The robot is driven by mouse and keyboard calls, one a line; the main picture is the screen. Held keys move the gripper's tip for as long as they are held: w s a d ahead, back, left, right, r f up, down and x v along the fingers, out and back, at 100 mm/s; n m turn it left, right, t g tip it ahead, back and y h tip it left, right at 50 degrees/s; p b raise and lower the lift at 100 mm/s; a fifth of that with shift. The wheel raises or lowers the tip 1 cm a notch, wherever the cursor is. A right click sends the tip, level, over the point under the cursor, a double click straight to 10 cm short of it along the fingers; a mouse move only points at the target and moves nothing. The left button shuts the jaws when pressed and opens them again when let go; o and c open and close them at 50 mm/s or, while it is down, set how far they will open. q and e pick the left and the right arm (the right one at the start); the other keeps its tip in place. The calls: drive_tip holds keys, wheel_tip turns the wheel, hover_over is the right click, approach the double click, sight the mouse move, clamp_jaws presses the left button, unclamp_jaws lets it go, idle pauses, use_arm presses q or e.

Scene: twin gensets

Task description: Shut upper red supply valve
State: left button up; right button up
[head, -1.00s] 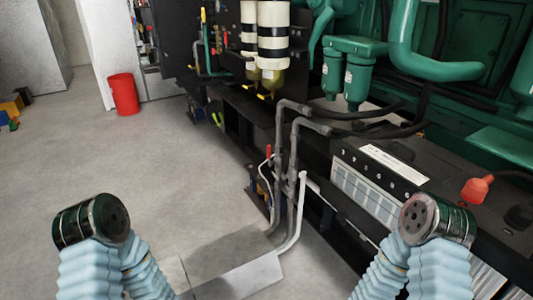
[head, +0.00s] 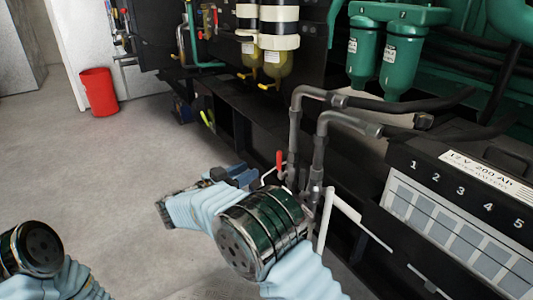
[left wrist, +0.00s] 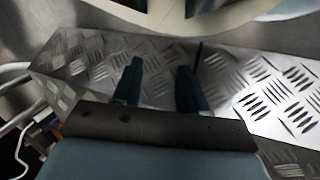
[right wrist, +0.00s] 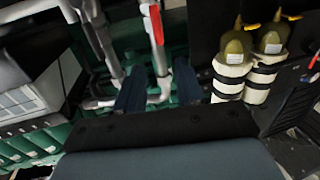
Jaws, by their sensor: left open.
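A red valve lever (head: 279,160) stands nearly upright beside the grey pipes (head: 318,150) in the head view. It also shows in the right wrist view (right wrist: 156,25), hanging along a pipe just beyond the fingertips. I cannot tell whether it is the upper valve. My right gripper (head: 250,177) is left of the lever, apart from it. In the right wrist view its blue fingers (right wrist: 160,75) are spread, with nothing gripped. My left gripper (left wrist: 158,66) is open and empty over a metal tread plate (left wrist: 85,60); it is outside the head view.
A black panel with numbered cells (head: 460,190) stands right of the pipes. Green filter canisters (head: 402,65) and black-banded cylinders (head: 279,42) are behind. A yellow handle (head: 207,118) sits at the skid's left. A red bin (head: 98,92) stands on open floor.

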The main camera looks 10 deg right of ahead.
sight(278, 155)
drive_tip(key=b+x, duration=0.2)
drive_tip(key=x, duration=1.1)
drive_tip(key=shift+w+d+r, duration=0.1)
drive_tip(key=shift+d, duration=0.2)
clamp_jaws()
